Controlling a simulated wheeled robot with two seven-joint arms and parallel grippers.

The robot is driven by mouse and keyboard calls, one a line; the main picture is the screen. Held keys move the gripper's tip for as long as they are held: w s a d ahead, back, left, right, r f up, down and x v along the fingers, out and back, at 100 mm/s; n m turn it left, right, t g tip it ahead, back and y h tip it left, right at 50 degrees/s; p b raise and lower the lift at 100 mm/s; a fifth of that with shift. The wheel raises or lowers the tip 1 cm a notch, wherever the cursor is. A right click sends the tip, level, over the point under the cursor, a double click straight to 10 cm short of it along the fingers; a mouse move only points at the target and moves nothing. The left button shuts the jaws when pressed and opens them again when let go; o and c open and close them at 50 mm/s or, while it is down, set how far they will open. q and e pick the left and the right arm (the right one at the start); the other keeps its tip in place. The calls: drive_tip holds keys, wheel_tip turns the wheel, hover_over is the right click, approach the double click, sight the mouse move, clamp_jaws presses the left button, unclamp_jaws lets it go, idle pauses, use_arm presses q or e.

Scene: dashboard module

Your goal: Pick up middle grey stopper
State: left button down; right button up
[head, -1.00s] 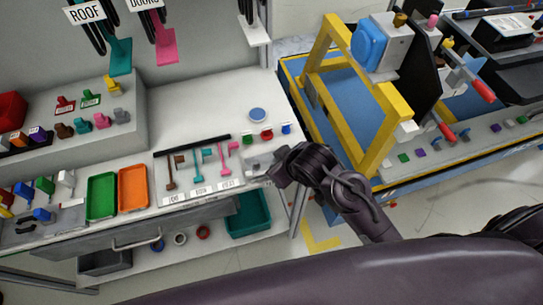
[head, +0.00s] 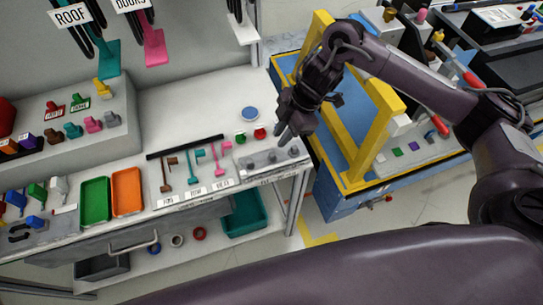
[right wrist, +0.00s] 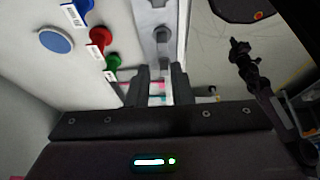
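A light grey block (head: 262,170) at the front right corner of the white bench carries a row of grey stoppers. The middle grey stopper (head: 272,157) stands upright in the row, with others to either side. My right gripper (head: 292,132) is above and behind the block's right end, pointing down. In the right wrist view my right gripper (right wrist: 160,86) has its two fingers apart with nothing held. The block (right wrist: 152,18) and a grey stopper (right wrist: 162,36) show beyond the fingertips; which stopper it is I cannot tell. My left gripper is out of view.
Green (head: 240,138) and red (head: 260,133) labelled pieces stand behind the block; a blue one (right wrist: 82,8) shows in the right wrist view. A blue disc (head: 250,114) lies farther back. The yellow frame (head: 370,150) stands to the right, across a gap.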

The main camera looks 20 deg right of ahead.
sight(273, 154)
drive_tip(key=p+x, duration=0.1)
drive_tip(key=x, duration=0.2)
drive_tip(key=p+x, duration=0.1)
drive_tip(key=x, duration=0.3)
drive_tip(key=shift+s+d+f, duration=0.15)
drive_tip(key=shift+d, duration=0.05)
clamp_jaws()
